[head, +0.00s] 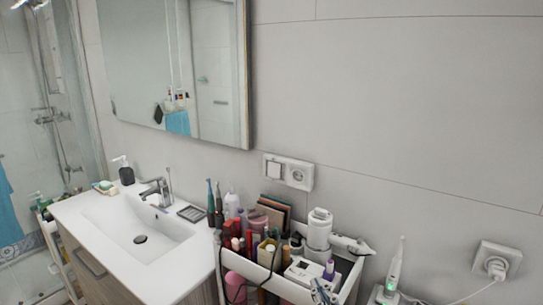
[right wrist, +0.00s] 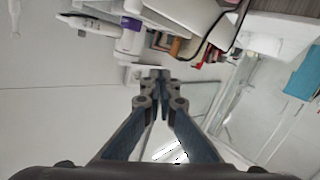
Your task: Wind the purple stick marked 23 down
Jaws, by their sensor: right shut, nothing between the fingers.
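A small purple stick (head: 328,270) stands at the right part of the white cart's top, and its number is too small to read. A purple band on a pale body (right wrist: 132,25) shows in the right wrist view, likely the same stick. My right gripper (head: 318,284) is at the bottom of the head view, just in front of the stick and apart from it as far as I can tell. In the right wrist view its fingers (right wrist: 160,78) are together with nothing between them. My left gripper is not in view.
The white cart (head: 345,290) is crowded with bottles, tubes and a white cylinder (head: 319,228). A black cable hangs over its front. An electric toothbrush (head: 395,262) stands at right. The sink (head: 140,225) is at left, and the wall is close behind.

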